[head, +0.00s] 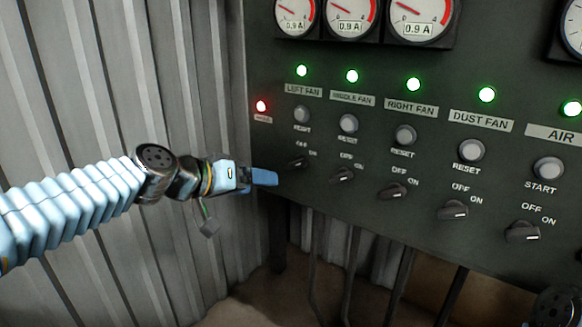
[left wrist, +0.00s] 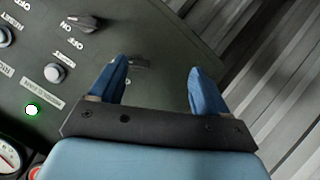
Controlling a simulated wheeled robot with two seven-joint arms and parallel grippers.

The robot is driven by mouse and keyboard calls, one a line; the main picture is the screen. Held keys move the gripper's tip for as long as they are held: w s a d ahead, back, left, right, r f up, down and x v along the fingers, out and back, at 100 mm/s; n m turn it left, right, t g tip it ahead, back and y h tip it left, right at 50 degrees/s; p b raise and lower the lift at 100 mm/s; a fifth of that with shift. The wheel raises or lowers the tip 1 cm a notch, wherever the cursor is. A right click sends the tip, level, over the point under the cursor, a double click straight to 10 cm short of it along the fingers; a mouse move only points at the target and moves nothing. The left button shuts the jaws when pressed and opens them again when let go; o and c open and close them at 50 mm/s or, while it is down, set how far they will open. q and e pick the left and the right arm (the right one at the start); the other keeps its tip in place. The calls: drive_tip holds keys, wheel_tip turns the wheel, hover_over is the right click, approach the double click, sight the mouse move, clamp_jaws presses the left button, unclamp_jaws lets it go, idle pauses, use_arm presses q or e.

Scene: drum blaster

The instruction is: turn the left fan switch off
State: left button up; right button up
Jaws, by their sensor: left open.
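The left fan switch (head: 298,162) is a small dark rotary knob with OFF and ON marks, under the left fan label and its reset button. Its knob points right, toward ON, and the green lamp (head: 302,71) above is lit. My left gripper (head: 264,178) has blue fingers and is just left of and slightly below this switch in the head view, apparently not gripping it. In the left wrist view the fingers (left wrist: 158,85) are spread and empty. The left fan switch (left wrist: 138,63) shows partly behind the left-hand finger. My right gripper is not in view.
The middle fan switch (head: 343,174) and right fan switch (head: 393,191) sit close by on the dark panel, with dust fan (head: 453,209) and air (head: 522,231) switches farther right. A corrugated metal wall (head: 80,80) stands left. Pipes (head: 350,265) run below the panel.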

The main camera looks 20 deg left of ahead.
sight(293, 164)
use_arm(q)
wheel_tip(293, 164, up, 5)
drive_tip(key=s+h, duration=0.1)
drive_tip(key=s, duration=0.1)
drive_tip(key=shift+m+t, duration=0.3)
drive_tip(key=shift+t, duration=0.1)
drive_tip(key=x, duration=1.3)
drive_tip(key=shift+w+a, duration=0.15)
drive_tip(key=shift+a, duration=0.1)
